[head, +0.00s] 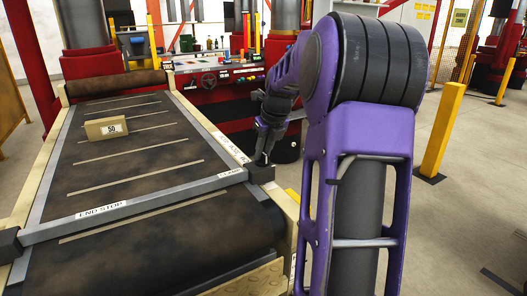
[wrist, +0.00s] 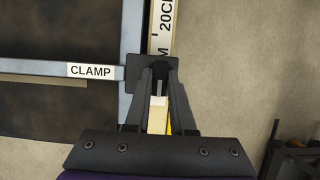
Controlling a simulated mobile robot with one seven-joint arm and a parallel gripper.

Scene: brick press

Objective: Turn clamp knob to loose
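The clamp (head: 260,174) shows in the head view as a dark block at the near right corner of the conveyor frame, beside the "CLAMP" label. In the wrist view the dark square clamp block (wrist: 134,72) is at the end of the pale labelled bar. My gripper (head: 263,158) points down right above this block. In the wrist view my gripper (wrist: 160,72) has its two dark fingers over the block's right part, with a narrow gap between them. The knob cannot be told apart from the dark fingertips, so whether they touch or grip it is unclear.
A tan box marked 50 (head: 106,128) sits on the dark belt (head: 150,150). The bar marked "END STOP" (head: 110,210) crosses the belt's near end. A red console (head: 215,85) stands behind. A yellow post (head: 443,130) stands on open floor at right.

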